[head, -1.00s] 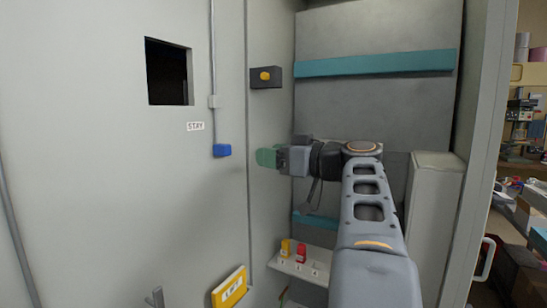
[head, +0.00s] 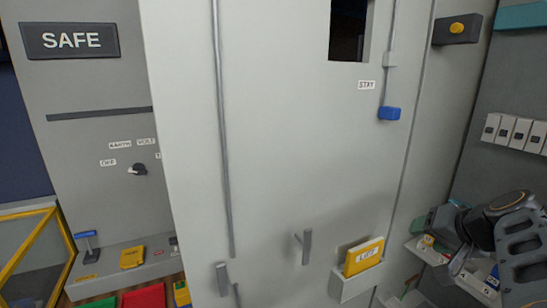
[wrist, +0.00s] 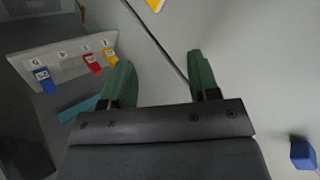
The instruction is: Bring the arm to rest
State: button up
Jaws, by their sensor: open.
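My gripper (head: 432,222) is at the right of the head view, partly hidden behind my own arm. In the wrist view its two green fingers (wrist: 160,75) stand apart with nothing between them. Beyond the fingers at left is a pale rack (wrist: 62,55) with labelled places. It holds a blue tag (wrist: 43,81), a red tag (wrist: 92,64) and a yellow tag (wrist: 111,57). The fingers appear clear of the rack and tags. The rack also shows in the head view (head: 428,254), partly covered by my arm.
A grey panel with a blue block (head: 389,113), a handle (head: 307,247) and a yellow booklet (head: 364,256) in a holder stands left of my arm. A dark box with a yellow button (head: 457,28) is above. At far left are a SAFE sign (head: 70,40) and a knob (head: 138,169).

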jog(key=s+a+f+n+g+h, duration=0.1)
jog(key=s+a+f+n+g, duration=0.1)
jog(key=a+f, duration=0.5)
jog(key=s+a+f+n+g+h+p, duration=0.1)
jog(key=s+a+f+n+g, duration=0.2)
jog(key=s+a+f, duration=0.4)
jog(key=shift+a+f+n, duration=0.3)
jog(key=shift+a+n, duration=0.5)
jog(key=shift+a, duration=0.65)
